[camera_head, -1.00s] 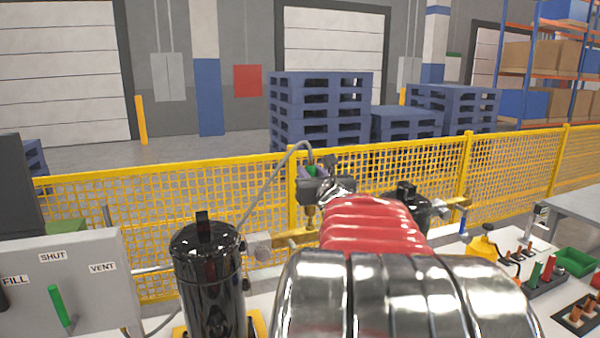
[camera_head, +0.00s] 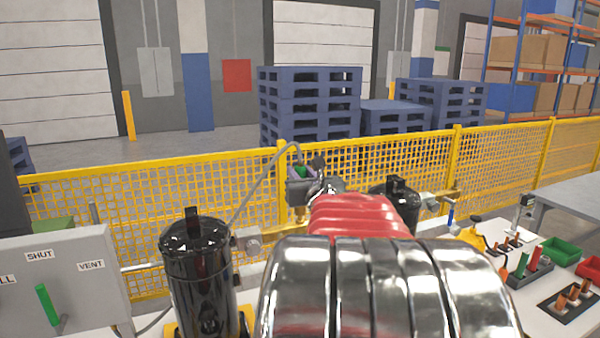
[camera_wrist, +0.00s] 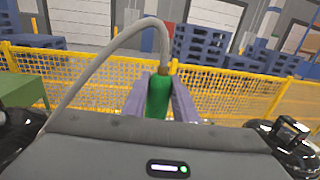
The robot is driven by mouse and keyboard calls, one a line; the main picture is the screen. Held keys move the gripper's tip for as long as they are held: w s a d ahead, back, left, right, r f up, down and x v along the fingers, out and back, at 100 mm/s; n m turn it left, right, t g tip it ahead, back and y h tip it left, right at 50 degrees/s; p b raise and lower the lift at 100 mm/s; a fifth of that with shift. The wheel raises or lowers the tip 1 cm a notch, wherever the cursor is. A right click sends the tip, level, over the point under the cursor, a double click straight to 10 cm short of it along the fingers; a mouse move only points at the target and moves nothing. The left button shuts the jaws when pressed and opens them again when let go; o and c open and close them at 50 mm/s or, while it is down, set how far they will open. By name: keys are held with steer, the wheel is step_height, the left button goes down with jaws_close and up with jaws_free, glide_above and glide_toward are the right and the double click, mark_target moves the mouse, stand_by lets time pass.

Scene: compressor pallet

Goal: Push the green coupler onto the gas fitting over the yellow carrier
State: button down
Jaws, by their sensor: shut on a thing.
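The green coupler (camera_wrist: 158,97) stands between the two grey-purple fingers of my gripper (camera_wrist: 159,102) in the wrist view, with a grey hose (camera_wrist: 120,42) arching from its top to the left. My gripper is shut on it. In the head view, the coupler (camera_head: 301,172) is a small green patch in my gripper (camera_head: 302,178), in front of the yellow fence. A yellow bar (camera_head: 262,246), perhaps the carrier, lies behind the left black compressor, partly hidden by my arm. I cannot make out the gas fitting; the coupler's lower end is hidden in both views.
A black compressor (camera_head: 199,275) stands left of my arm, another (camera_head: 395,198) right of it. A grey panel (camera_head: 75,290) with a green lever is at the left. Green and red bins (camera_head: 560,252) and tool racks lie at the right. A yellow mesh fence (camera_head: 130,190) runs behind.

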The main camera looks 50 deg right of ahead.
steer(key=shift+f, duration=0.8)
steer(key=c, duration=1.3)
jaws_free()
steer(key=shift+c, duration=0.2)
steer(key=shift+a, duration=0.15)
